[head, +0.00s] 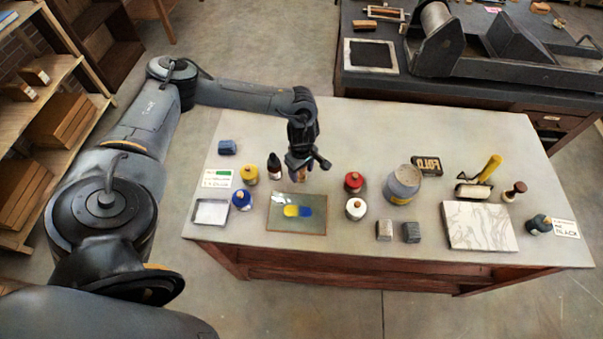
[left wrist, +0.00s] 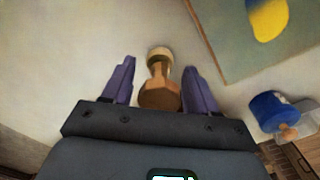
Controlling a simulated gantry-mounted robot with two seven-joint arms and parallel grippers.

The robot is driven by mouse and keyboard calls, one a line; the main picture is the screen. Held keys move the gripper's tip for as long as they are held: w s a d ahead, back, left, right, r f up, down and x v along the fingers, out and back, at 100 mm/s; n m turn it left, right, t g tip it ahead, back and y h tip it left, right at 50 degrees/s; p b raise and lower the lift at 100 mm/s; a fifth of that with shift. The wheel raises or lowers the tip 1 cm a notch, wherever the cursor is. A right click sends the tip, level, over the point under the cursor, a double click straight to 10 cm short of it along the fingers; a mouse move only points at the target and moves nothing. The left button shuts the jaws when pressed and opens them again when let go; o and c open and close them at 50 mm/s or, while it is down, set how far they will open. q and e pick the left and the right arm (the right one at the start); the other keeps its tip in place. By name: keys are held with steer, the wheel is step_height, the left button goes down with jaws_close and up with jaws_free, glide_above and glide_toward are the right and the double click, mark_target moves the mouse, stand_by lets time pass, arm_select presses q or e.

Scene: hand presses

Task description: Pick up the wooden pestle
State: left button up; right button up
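The wooden pestle (left wrist: 159,82) shows in the left wrist view, with a pale round end and a brown faceted end. It lies between the two purple-grey fingers of my left gripper (left wrist: 160,68), with a gap on each side. The left gripper is open around it and does not appear to grip it. In the head view my left gripper (head: 304,160) points down over the table behind the glass slab, and it mostly hides the pestle. My right gripper is in neither view.
A slab (head: 298,212) with yellow and blue ink lies in front of the gripper. The back strip of the table (head: 400,125) is clear.

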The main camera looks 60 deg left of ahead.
arm_select(q)
steer(key=c, duration=0.9)
steer(key=shift+o, duration=0.2)
steer(key=shift+r, duration=0.25)
